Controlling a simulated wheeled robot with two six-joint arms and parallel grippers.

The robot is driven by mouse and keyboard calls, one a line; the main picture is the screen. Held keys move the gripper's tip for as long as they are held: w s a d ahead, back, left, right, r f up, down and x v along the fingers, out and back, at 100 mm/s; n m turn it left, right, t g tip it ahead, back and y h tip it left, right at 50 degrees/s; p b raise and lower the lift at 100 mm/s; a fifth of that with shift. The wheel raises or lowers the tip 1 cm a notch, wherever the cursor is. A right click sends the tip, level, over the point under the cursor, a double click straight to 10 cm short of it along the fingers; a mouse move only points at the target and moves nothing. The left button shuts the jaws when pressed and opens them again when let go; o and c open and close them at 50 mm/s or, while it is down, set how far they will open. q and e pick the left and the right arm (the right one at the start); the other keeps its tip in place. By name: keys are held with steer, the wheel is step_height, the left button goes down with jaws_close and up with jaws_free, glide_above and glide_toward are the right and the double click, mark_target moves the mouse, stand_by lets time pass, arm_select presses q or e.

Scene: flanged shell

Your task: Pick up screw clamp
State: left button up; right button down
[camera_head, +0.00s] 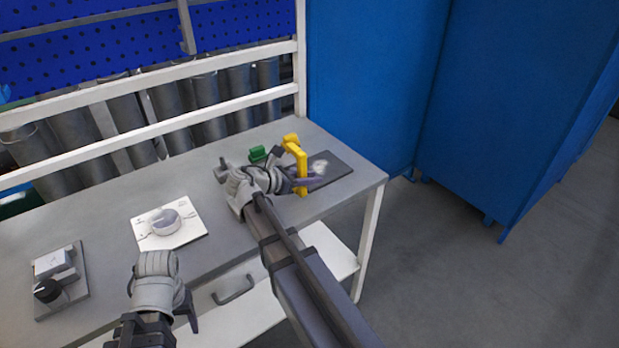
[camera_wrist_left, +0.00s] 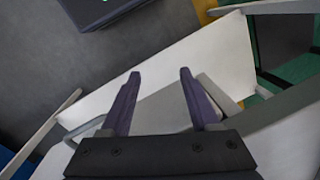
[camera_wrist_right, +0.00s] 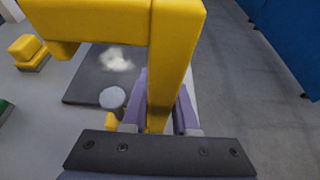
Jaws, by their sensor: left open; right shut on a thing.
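The screw clamp has a yellow C-shaped frame (camera_head: 301,168) and is near the right end of the workbench. It fills the upper part of the right wrist view (camera_wrist_right: 177,45). My right gripper (camera_wrist_right: 160,112) is shut on its yellow bar, with purple fingers on either side. In the head view my right gripper (camera_head: 300,181) is partly covered by its own wrist. My left gripper (camera_wrist_left: 157,100) is open and empty in the left wrist view, near the bench's front edge and drawer.
A dark plate (camera_head: 335,170) lies at the bench's right end, with a small green block (camera_head: 257,153) to its left. A white panel with a round dial (camera_head: 190,228) and a grey device with a black knob (camera_head: 62,284) stand further left. Blue panels (camera_head: 380,80) rise behind the right end.

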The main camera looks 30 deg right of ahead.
mark_target(305, 154)
step_height(305, 154, up, 8)
steer(key=p, duration=0.7)
arm_select(q)
step_height(305, 154, up, 8)
arm_select(e)
steer(key=shift+r, duration=0.1)
arm_select(q)
steer(key=shift+r, duration=0.15)
